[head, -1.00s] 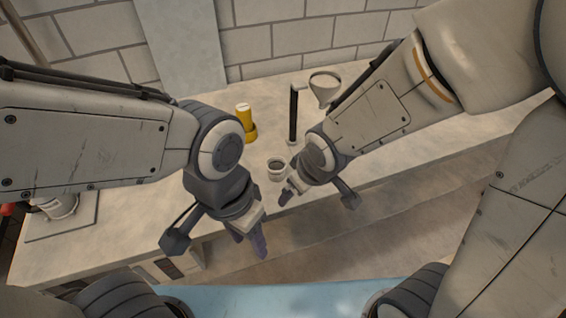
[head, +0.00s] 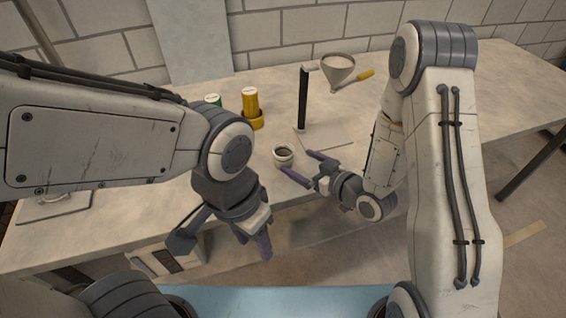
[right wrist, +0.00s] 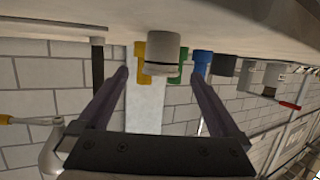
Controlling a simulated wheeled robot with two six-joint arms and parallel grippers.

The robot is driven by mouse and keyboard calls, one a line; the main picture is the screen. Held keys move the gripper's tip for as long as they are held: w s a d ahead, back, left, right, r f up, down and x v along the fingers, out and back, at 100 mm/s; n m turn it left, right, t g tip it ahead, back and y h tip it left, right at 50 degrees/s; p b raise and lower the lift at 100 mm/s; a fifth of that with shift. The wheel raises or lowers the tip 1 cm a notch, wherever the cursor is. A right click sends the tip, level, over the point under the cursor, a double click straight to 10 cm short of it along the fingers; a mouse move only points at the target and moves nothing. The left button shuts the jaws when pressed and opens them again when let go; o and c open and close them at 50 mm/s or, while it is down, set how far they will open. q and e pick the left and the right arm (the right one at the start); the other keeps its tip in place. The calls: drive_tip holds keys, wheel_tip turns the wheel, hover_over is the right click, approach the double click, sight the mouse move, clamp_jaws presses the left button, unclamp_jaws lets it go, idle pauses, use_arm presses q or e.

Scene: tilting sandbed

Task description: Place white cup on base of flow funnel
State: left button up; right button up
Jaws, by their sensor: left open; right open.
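The white cup (head: 283,157) stands upright on the table, left of the flow funnel's base plate (head: 327,141). The funnel (head: 338,70) is held at the top of a black post (head: 303,98). My right gripper (head: 306,166) is open and empty, just right of the cup, with its fingers pointing towards it. In the right wrist view, which is upside down, the cup (right wrist: 164,48) appears between the two spread fingers, seemingly beyond their tips. My left gripper (head: 254,243) is open and empty, pointing down in front of the table edge, away from the cup.
A yellow container (head: 251,103) and a green one (head: 213,100) stand behind the cup. The wrist view also shows a blue container (right wrist: 202,64). The table between cup and base plate looks clear.

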sight(289, 157)
drive_tip(key=p+x, duration=0.1)
drive_tip(key=x, duration=0.2)
drive_tip(key=p+x, duration=0.1)
drive_tip(key=x, duration=0.3)
drive_tip(key=shift+a+r, duration=0.15)
drive_tip(key=shift+r, duration=0.05)
drive_tip(key=shift+w+a+f, duration=0.1)
drive_tip(key=shift+w+f, duration=0.05)
drive_tip(key=c, duration=1.5)
